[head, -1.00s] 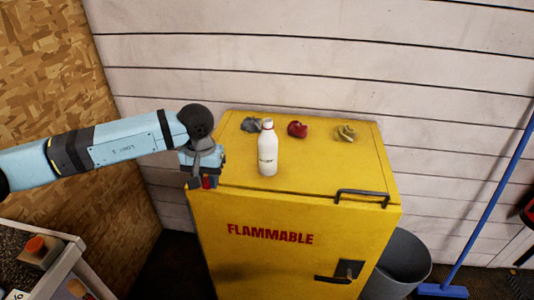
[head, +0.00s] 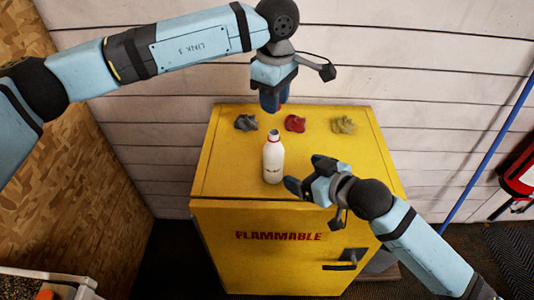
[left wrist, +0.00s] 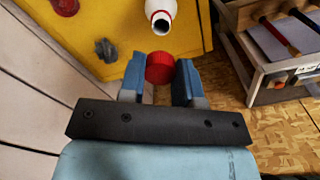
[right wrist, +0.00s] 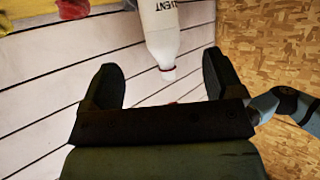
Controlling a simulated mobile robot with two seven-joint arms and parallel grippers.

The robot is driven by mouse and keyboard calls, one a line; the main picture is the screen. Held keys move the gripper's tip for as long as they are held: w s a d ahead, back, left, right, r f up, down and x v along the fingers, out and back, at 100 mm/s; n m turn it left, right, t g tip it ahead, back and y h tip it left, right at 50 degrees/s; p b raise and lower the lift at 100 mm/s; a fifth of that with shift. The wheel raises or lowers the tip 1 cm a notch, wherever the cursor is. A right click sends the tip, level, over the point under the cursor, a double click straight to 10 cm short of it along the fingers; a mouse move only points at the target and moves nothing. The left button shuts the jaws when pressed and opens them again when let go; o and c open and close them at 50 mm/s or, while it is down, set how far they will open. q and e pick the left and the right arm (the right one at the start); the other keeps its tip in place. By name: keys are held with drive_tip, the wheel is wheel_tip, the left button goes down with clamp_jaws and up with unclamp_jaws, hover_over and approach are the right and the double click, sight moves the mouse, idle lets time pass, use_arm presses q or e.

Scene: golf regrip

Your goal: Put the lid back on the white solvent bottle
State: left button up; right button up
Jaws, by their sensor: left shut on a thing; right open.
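The white solvent bottle (head: 273,160) stands upright and uncapped on the yellow cabinet top (head: 235,165). Its open mouth shows dark in the left wrist view (left wrist: 160,19). My left gripper (head: 270,103) is up behind and above the bottle, apart from it. It is shut on the red lid (left wrist: 160,68), which sits between its blue fingertips. My right gripper (head: 300,180) is open just right of the bottle, low and near the front edge. In the right wrist view the bottle (right wrist: 160,25) shows beyond and between the open fingers, not gripped.
Grey (head: 246,122), red (head: 295,123) and yellow (head: 343,124) crumpled rags lie along the back of the cabinet top. A blue pole (head: 490,145) leans at the right. The cabinet top left of the bottle is clear.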

sight(281, 163)
use_arm(q)
drive_tip(key=shift+s+d+r, duration=0.1)
drive_tip(key=shift+s+d, duration=0.05)
drive_tip(key=shift+s, duration=0.05)
use_arm(e)
drive_tip(key=x, duration=1.1)
drive_tip(key=shift+w+a+f, duration=0.15)
drive_tip(key=shift+w+a, duration=0.1)
drive_tip(key=c, duration=1.4)
use_arm(q)
drive_tip(key=shift+f, duration=2.55)
